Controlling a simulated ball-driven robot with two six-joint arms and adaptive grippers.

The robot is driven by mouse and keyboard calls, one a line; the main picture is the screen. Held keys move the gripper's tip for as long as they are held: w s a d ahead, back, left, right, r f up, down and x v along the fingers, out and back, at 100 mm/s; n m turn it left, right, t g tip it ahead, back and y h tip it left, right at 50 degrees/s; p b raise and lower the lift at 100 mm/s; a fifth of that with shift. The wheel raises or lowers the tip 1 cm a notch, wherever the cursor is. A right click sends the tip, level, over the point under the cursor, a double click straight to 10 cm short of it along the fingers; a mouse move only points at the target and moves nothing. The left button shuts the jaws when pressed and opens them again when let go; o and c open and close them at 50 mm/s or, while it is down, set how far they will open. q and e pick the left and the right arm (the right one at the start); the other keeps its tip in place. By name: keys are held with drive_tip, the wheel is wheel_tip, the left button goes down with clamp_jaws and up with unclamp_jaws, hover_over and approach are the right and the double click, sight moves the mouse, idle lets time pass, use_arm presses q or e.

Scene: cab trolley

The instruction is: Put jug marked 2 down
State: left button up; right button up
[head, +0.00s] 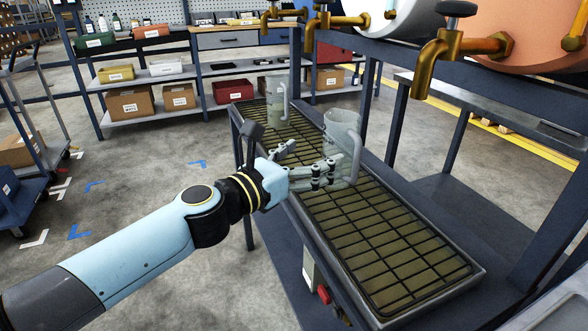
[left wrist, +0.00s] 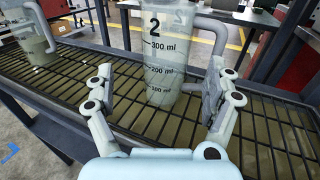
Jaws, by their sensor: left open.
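The clear jug marked 2 (head: 342,124) stands upright on the dark drip grate (head: 400,262), its handle on the right. In the left wrist view its black 2 and ml scale face me (left wrist: 158,48), and its base appears to rest on the grate bars. My left gripper (head: 338,172) is open, with its fingers low on either side of the jug; in the left wrist view (left wrist: 160,88) gaps show between the fingers and the jug wall. My right gripper is not in view.
A second clear jug (head: 275,102) stands farther back on the grate; it also shows in the left wrist view (left wrist: 36,38). Brass taps (head: 452,58) on big drums overhang the right side. The front half of the grate is bare. A shelf (head: 205,113) with boxes stands behind.

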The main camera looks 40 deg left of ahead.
use_arm(q)
drive_tip(key=s, duration=0.1)
drive_tip(key=s+b, duration=0.1)
drive_tip(key=s, duration=0.2)
drive_tip(key=shift+s+a+b, duration=0.3)
drive_tip(key=shift+a+b, duration=0.05)
drive_tip(key=shift+d, duration=0.1)
